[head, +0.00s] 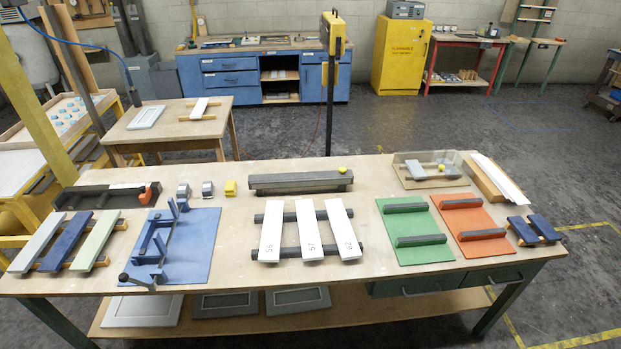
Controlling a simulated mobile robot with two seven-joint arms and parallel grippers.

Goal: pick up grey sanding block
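Two small grey blocks stand side by side near the back left of the workbench, a left one (183,190) and a right one (207,189). Both have a paler part on them, and a small yellow block (230,187) stands just right of them. They look like sanding blocks, but they are too small for me to tell for certain. Neither of my grippers shows in the head view, and nothing is touching the blocks.
The workbench (345,282) also holds a blue fixture plate (195,255), white numbered boards (308,230) on dark bars, a long grey bar (300,181), green (420,253) and red (482,246) mats, and a clear-sided tray (403,177). A black-and-orange tool (145,193) lies left of the blocks.

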